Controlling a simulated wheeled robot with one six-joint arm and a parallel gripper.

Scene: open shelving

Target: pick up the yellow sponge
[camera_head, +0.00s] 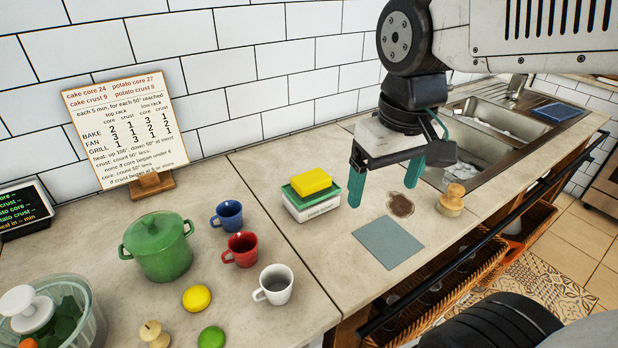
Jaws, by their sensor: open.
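The yellow sponge (311,181) lies on top of a green block (317,191), which rests on a white box-like base (311,208) on the counter. My gripper (385,181) is open and empty, with its two green fingers pointing down. It hangs above the counter to the right of the sponge, apart from it in the picture.
Blue (228,214), red (240,249) and white (274,284) mugs and a green pot (157,246) stand left. A sink (480,130) is at the right.

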